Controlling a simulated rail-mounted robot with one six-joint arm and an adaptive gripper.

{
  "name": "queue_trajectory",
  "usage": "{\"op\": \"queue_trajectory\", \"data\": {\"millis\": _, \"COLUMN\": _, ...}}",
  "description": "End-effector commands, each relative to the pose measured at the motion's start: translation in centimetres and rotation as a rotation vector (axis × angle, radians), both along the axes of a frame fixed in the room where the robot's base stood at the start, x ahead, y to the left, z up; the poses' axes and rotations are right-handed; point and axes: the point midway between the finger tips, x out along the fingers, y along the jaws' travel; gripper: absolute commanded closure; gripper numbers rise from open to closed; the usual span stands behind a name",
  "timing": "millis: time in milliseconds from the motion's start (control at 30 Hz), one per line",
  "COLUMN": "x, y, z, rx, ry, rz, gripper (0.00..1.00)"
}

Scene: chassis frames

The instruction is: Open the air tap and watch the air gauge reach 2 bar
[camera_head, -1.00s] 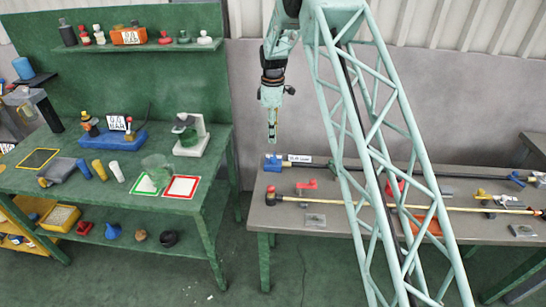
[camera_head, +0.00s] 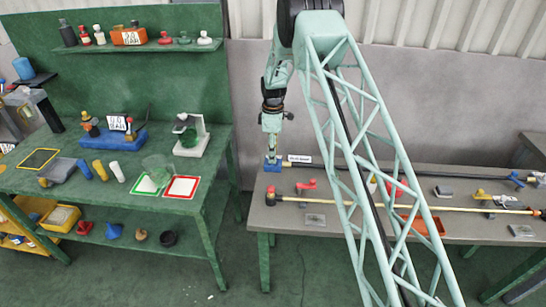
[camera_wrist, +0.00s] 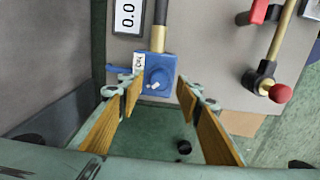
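A blue tap block (camera_head: 273,164) sits at the left end of a black line on the grey bench. In the wrist view the blue block (camera_wrist: 160,66) has a small white tag and a blue lever (camera_wrist: 119,70) pointing left. A white gauge plate (camera_head: 300,158) lies beside the line, and in the wrist view the gauge plate (camera_wrist: 127,16) reads 0.0. My gripper (camera_head: 271,152) is just above the blue block. In the wrist view my gripper (camera_wrist: 158,96) is open, its wood-coloured pads on either side of the block's near end, with nothing held between them.
A green workbench (camera_head: 215,140) with tools stands to the left, and a wall is behind. A yellow-handled part (camera_head: 479,196) lies further right.

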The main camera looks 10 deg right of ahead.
Motion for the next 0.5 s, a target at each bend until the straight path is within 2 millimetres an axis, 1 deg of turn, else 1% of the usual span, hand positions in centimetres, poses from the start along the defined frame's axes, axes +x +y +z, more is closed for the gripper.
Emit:
{"op": "queue_trajectory", "data": {"millis": 33, "x": 0.0, "y": 0.0, "z": -0.4, "rx": 0.000, "ry": 0.000, "rz": 0.000, "gripper": 0.68}}
{"op": "queue_trajectory", "data": {"millis": 200, "x": 0.0, "y": 0.0, "z": -1.3, "rx": 0.000, "ry": -0.001, "rz": 0.000, "gripper": 0.68}}
{"op": "queue_trajectory", "data": {"millis": 500, "x": 0.0, "y": 0.0, "z": -1.6, "rx": 0.000, "ry": -0.001, "rz": 0.000, "gripper": 0.68}}
